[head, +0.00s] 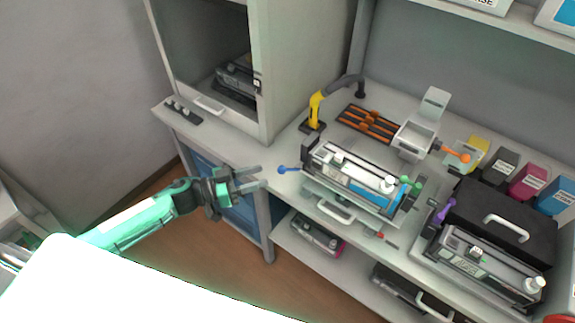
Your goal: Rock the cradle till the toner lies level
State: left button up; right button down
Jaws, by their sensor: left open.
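A cradle (308,158) stands on the workbench near its front edge, right of the picture's middle. A long grey toner cartridge (345,170) with a pale strip along its side lies in it. A blue-knobbed lever (282,170) sticks out at the cradle's left end, and a green knob (405,182) is at its right end. I cannot tell how level the toner inside is. My left gripper (260,178) is open and empty, a short way left of the blue knob and apart from it. My right gripper is not in view.
An open cabinet (205,50) holding a dark cartridge stands at the back left. A black case (488,215) and another cartridge (480,262) lie to the right.

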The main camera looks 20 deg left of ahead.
aim_at(280, 171)
pick_arm(q)
jog(key=p+x, duration=0.2)
jog(key=x, duration=0.7)
jog(key=shift+w+d, duration=0.2)
